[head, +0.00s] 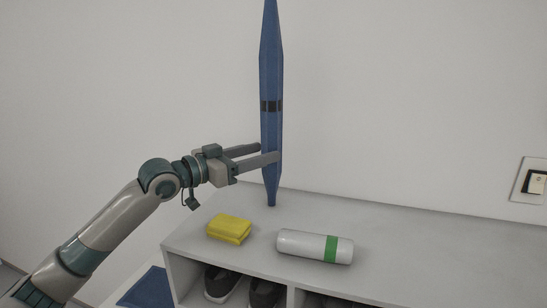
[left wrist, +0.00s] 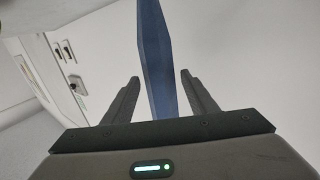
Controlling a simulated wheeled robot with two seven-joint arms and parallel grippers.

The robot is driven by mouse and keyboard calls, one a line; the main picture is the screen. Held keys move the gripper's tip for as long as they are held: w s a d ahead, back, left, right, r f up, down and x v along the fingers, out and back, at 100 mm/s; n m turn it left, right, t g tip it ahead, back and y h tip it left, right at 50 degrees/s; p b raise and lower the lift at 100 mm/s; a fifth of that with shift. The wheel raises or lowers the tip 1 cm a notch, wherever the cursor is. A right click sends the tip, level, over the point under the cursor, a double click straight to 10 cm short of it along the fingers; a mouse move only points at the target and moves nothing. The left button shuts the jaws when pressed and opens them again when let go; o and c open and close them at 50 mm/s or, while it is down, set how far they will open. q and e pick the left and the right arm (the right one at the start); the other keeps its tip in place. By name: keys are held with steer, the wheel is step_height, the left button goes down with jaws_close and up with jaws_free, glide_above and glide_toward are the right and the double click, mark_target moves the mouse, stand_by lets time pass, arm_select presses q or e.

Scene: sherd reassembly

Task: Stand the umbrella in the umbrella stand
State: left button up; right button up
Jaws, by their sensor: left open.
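The blue umbrella (head: 271,75) is closed and upright, with a dark band round its middle. Its lower tip appears over the back of the shoe bench top; I cannot tell whether it touches. My left gripper (head: 268,153) is open, with its fingers either side of the umbrella below the band. In the left wrist view the umbrella (left wrist: 157,60) rises between the two spread fingers (left wrist: 160,80), with gaps at both sides. My right gripper is not in view. I see no clear umbrella stand.
A grey shoe bench (head: 400,230) runs along the wall, with dark shoes (head: 266,292) in its compartments. A yellow folded cloth or sponge (head: 229,228) and a white cylinder with a green band (head: 314,246) lie on top. A blue flat thing (head: 147,288) shows at lower left.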

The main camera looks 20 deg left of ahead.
arm_select(q)
steer(key=b+v, duration=0.1)
steer(key=v, duration=0.3)
steer(key=shift+s, duration=0.2)
steer(key=shift+r, duration=0.1)
stand_by(0.5)
